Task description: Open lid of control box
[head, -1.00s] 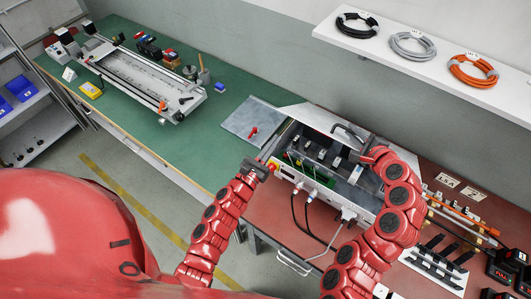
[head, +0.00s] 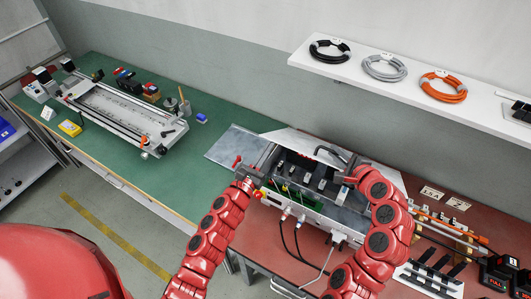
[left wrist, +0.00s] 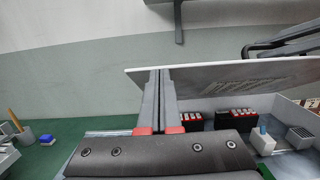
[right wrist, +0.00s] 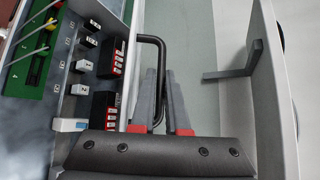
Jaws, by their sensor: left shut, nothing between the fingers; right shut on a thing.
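The control box (head: 325,212) stands on the red-brown bench, with black blocks and a green board visible inside. Its pale grey lid (head: 300,142) is raised and tilted at the back. The lid's underside also shows in the left wrist view (left wrist: 225,76). My right gripper (head: 347,177) is shut on the lid's black bar handle (head: 328,151); in the right wrist view the handle (right wrist: 150,40) runs down to the fingers. My left gripper (head: 245,172) is shut and empty at the box's left end. Its fingertips overlap the lid's left end in the left wrist view; contact cannot be told.
A flat grey plate (head: 235,146) lies left of the box. A gantry frame (head: 125,110) stands on the green bench. Cables run from the box front. Cable coils (head: 384,67) sit on the shelf above. Tools (head: 500,275) crowd the right; the green bench's middle is fairly clear.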

